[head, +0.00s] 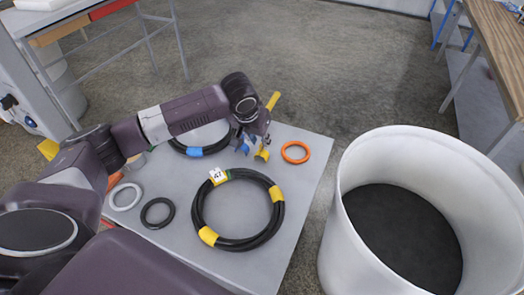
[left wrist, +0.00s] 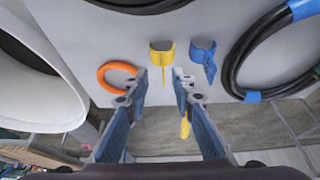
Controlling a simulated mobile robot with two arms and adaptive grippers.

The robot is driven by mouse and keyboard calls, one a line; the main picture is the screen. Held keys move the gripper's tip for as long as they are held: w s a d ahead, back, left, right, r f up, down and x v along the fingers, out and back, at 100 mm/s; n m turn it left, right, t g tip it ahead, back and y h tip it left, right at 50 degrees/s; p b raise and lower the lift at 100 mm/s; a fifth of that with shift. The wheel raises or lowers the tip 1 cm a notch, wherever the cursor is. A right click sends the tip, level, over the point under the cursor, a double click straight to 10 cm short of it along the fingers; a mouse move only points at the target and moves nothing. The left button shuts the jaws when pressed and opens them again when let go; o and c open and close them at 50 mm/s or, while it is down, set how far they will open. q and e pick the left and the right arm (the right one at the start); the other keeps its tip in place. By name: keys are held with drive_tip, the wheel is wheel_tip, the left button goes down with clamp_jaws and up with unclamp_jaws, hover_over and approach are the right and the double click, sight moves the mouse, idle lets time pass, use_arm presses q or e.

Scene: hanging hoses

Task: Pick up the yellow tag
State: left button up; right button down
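The yellow tag (head: 262,153) is a small curved piece on the grey table, near its far edge. In the left wrist view the yellow tag (left wrist: 161,52) lies just beyond the fingertips, between their lines. My left gripper (head: 254,141) is over the table close to the tag. In the left wrist view my left gripper (left wrist: 160,76) is open, with nothing held between its fingers. A similar blue tag (head: 243,147) lies beside the yellow one; it also shows in the left wrist view (left wrist: 203,55). My right gripper is not in view.
An orange ring (head: 296,152) lies right of the tags. A black hose coil with yellow bands (head: 237,241) lies in front, another with a blue band (head: 195,152) behind my arm. Grey (head: 125,197) and black rings (head: 157,212) lie left. A white bin (head: 345,240) stands right.

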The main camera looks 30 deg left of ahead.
sight(261, 144)
use_arm(q)
drive_tip(key=x, duration=0.3)
drive_tip(key=p+x, duration=0.1)
drive_tip(key=x, duration=0.1)
drive_tip(key=shift+w+a, duration=0.3)
drive_tip(key=shift+w, duration=0.1)
clamp_jaws()
